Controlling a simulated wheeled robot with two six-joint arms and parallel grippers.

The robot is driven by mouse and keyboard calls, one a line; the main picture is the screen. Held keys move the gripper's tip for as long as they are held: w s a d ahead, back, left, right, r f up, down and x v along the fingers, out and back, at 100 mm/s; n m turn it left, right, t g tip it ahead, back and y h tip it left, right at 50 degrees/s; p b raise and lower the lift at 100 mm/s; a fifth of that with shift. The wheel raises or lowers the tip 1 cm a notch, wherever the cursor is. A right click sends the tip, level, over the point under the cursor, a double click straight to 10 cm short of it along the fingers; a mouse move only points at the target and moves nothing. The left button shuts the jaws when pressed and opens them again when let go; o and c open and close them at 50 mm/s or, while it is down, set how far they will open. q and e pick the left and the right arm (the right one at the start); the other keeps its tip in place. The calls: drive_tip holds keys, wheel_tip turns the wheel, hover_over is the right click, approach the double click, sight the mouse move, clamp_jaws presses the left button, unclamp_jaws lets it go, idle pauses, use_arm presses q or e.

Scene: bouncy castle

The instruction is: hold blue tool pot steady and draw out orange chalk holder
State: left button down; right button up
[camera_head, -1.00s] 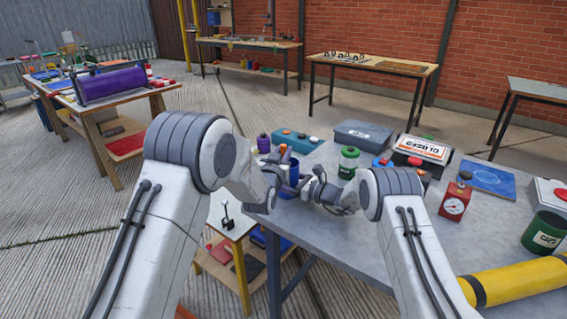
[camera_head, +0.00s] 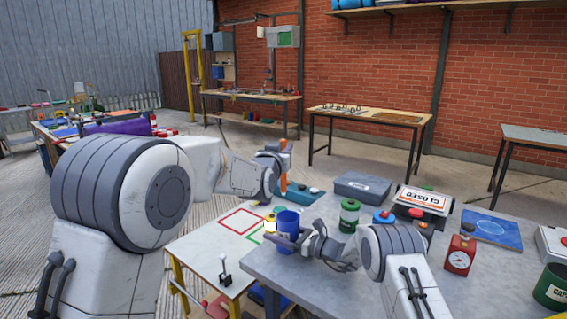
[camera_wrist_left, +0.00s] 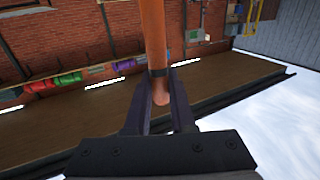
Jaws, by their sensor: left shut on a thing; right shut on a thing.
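The orange chalk holder (camera_head: 284,166) is upright in my left gripper (camera_head: 283,172), above and clear of the blue tool pot (camera_head: 288,231). In the left wrist view the holder (camera_wrist_left: 154,40) stands between the shut fingers of the left gripper (camera_wrist_left: 160,88), with its rounded end showing between them. The blue tool pot stands upright at the left edge of the grey table. My right gripper (camera_head: 290,238) is shut on the pot from the right; its finger crosses the pot's front. The pot's inside is hidden.
The grey table (camera_head: 345,278) also bears a green-lidded jar (camera_head: 349,215), a grey box (camera_head: 362,186), a closed sign (camera_head: 426,199) and a red gauge (camera_head: 460,255). A lower table (camera_head: 205,262) with coloured square outlines adjoins on the left.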

drive_tip(key=o, duration=1.5)
drive_tip(key=shift+c, duration=0.2)
